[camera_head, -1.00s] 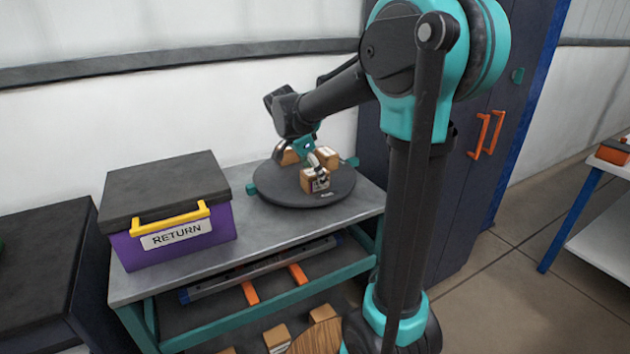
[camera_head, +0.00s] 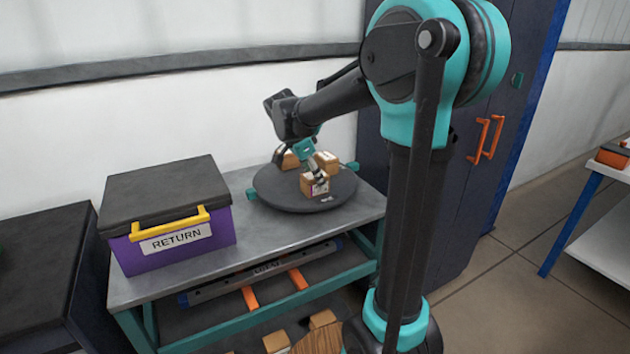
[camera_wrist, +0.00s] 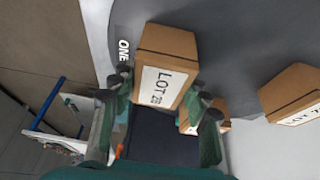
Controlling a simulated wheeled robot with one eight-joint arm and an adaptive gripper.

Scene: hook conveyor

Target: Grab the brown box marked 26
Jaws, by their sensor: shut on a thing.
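A brown box (camera_wrist: 165,65) with a white label sits between the fingers of my gripper (camera_wrist: 160,94). The label reads "LOT" and a two-digit number starting with 2; the second digit is unclear. In the head view my gripper (camera_head: 316,174) reaches down to this box (camera_head: 315,185) at the front of the dark round turntable (camera_head: 285,203). My gripper is shut on it. I cannot tell whether the box touches the turntable. Two other brown boxes stand close behind, one at left (camera_head: 289,160) and one at right (camera_head: 327,161).
The turntable stands on a grey bench (camera_head: 225,262). A purple bin (camera_head: 180,240) marked RETURN, with a dark lid, is at its left. Several boxes lie low at the front, below the bench. A dark cabinet (camera_head: 475,200) stands behind my arm at right.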

